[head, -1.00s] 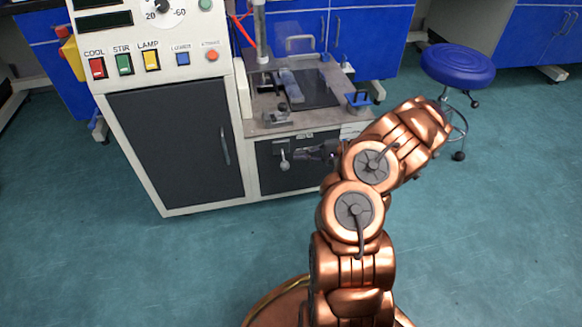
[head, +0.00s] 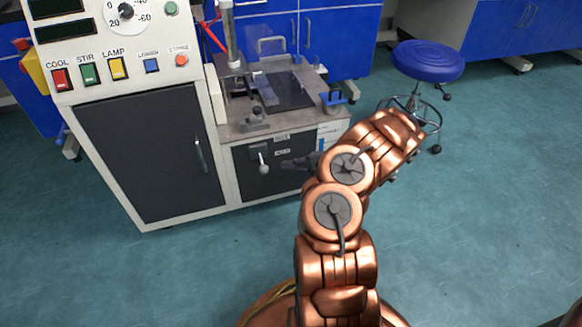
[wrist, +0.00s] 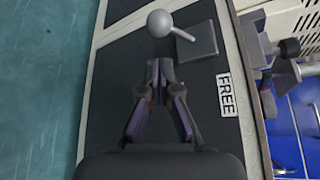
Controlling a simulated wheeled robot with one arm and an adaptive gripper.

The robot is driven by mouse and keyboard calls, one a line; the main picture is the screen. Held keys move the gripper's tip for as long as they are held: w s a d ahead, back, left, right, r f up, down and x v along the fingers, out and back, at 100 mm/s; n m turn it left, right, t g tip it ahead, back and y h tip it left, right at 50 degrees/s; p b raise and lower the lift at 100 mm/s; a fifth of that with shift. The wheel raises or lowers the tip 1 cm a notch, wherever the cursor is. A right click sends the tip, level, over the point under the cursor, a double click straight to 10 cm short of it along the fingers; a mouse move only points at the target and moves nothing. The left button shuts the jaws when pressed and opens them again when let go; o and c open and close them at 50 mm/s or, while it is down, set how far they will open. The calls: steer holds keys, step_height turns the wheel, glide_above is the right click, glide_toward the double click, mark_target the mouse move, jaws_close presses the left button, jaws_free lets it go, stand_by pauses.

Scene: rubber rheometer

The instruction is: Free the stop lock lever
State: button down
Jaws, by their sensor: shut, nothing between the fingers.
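The stop lock lever (head: 262,160) has a pale ball knob and a short rod, on the dark front panel below the rheometer's work surface. In the head view it hangs downward. In the wrist view its knob (wrist: 159,23) and square mounting plate (wrist: 198,41) lie beyond my fingertips. A white label reading FREE (wrist: 228,95) is on the same panel. My gripper (wrist: 160,67) is shut and empty, with a visible gap to the knob. In the head view my gripper (head: 284,165) is just right of the lever, in front of the panel.
The control console (head: 120,50) with coloured switches and a dark cabinet door (head: 150,150) stands left of the lever. Blue-handled fixtures (head: 334,99) sit on the work surface above. A blue stool (head: 428,60) stands at the right. The floor in front is clear.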

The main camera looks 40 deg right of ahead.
mark_target(262, 163)
steer(key=b+x, duration=0.2)
steer(key=x, duration=0.5)
